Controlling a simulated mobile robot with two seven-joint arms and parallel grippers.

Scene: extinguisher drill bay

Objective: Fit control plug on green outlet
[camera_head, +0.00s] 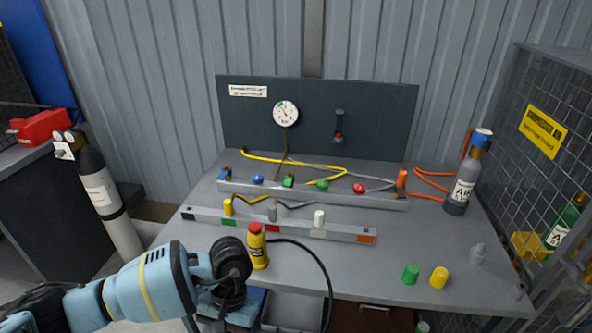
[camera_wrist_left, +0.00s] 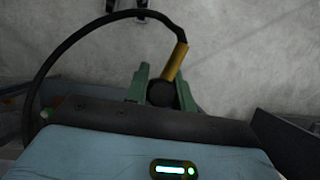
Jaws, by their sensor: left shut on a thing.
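The yellow plug with a red top (camera_head: 257,247) is upright in the head view, in front of the lower rail. A black cable runs from it to the right and down. My left gripper (camera_wrist_left: 162,82) is shut on the plug; its yellow part shows in the wrist view (camera_wrist_left: 175,62), with a dark round part between the green fingers. In the head view, my wrist hides the fingers. On the upper rail (camera_head: 245,190) sit a green block (camera_head: 289,181) and a round green piece (camera_head: 322,185); I cannot tell which is the outlet. My right gripper is not in view.
The lower rail (camera_head: 340,233) has coloured patches and yellow, grey and white pegs. Loose green (camera_head: 411,273) and yellow (camera_head: 439,277) caps stand at the bench's front right. A grey bottle (camera_head: 458,193) stands at the right, by a mesh cage. Hoses lie behind the upper rail.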

